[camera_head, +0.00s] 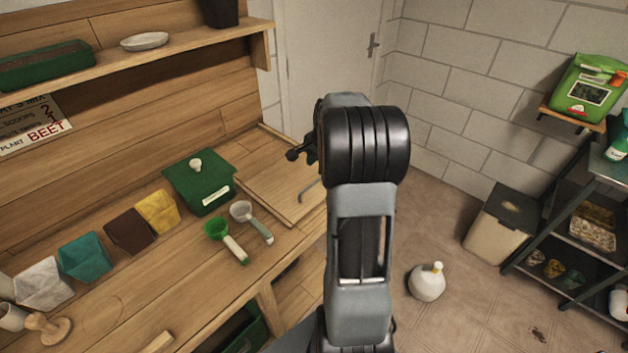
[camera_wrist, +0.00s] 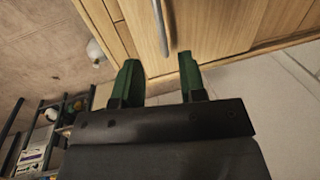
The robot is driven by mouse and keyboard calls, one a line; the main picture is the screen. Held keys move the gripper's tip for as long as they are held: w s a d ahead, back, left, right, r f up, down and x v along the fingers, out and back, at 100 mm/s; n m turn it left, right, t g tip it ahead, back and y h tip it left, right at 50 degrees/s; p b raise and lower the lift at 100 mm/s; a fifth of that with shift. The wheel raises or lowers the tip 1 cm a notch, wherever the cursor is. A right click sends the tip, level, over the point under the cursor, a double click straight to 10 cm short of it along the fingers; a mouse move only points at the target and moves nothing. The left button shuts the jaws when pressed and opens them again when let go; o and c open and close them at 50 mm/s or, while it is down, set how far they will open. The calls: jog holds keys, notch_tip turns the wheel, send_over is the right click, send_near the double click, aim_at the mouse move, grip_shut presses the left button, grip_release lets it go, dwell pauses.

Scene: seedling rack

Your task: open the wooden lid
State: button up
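The wooden lid (camera_head: 272,182) lies flat and closed at the right end of the bench. A thin metal handle (camera_head: 309,191) is near its right edge, partly beside my arm. In the wrist view the lid (camera_wrist: 210,28) is at the top, with the handle (camera_wrist: 160,25) running up out of the frame. My gripper (camera_wrist: 160,82) has two green-tipped fingers, spread apart and empty. The handle's lower end appears just beyond the gap between the fingertips; I cannot tell the distance.
A green box with a white knob (camera_head: 200,181) stands left of the lid. A green scoop (camera_head: 226,238) and a white scoop (camera_head: 251,221) lie in front of it. A shelf (camera_head: 140,50) overhangs the bench's back. A white jug (camera_head: 427,281) stands on the floor right of my arm.

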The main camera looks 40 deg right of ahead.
aim_at(313, 183)
jog(key=f, duration=0.2)
jog(key=w+f, duration=0.1)
jog(key=f, duration=0.5)
jog(key=shift+w+a, duration=0.15)
jog(key=shift+w, duration=0.15)
jog(key=shift+c, duration=0.5)
grip_shut()
